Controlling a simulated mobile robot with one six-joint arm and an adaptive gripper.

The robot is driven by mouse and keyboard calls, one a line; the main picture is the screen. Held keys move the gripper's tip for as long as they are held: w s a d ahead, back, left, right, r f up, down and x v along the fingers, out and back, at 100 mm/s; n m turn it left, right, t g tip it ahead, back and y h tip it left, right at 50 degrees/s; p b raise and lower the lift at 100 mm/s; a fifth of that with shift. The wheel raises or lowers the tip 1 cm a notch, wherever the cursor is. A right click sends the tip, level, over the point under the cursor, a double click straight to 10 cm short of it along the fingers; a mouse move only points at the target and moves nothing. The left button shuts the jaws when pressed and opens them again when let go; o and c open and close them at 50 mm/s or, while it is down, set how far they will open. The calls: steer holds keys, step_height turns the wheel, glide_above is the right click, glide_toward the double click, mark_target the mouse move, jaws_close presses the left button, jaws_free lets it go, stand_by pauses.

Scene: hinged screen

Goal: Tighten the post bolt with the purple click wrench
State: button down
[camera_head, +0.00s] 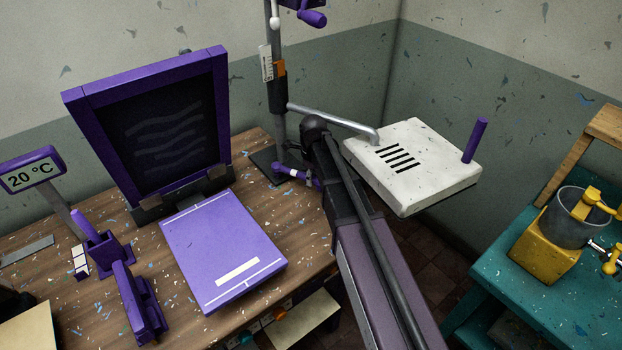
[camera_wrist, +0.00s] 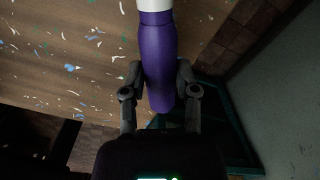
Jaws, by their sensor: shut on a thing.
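The purple click wrench (camera_head: 307,177) shows in the head view near the foot of the grey post (camera_head: 276,92), with a white band and a purple part beyond it. In the wrist view its purple handle (camera_wrist: 157,42) stands between the fingers of my gripper (camera_wrist: 161,78). My gripper is shut on the handle, and the handle's rounded end lies toward the palm. The far end of the wrench points toward the post's base. I cannot make out the post bolt or whether the wrench is on it. My arm hides part of my gripper in the head view.
A hinged purple screen (camera_head: 75,99) stands behind a purple platen (camera_head: 219,245) on the wooden bench (camera_head: 180,325). A white slab (camera_head: 432,185) with a purple peg (camera_head: 475,139) hangs right of the post. A teal table (camera_head: 560,310) stands at right with a grey bucket (camera_head: 566,229).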

steer(key=c, duration=1.2)
jaws_free()
jaws_close()
steer(key=shift+r+p, duration=0.6)
steer(key=shift+p, duration=0.05)
steer(key=shift+r+p, duration=2.3)
steer(key=shift+r, duration=0.05)
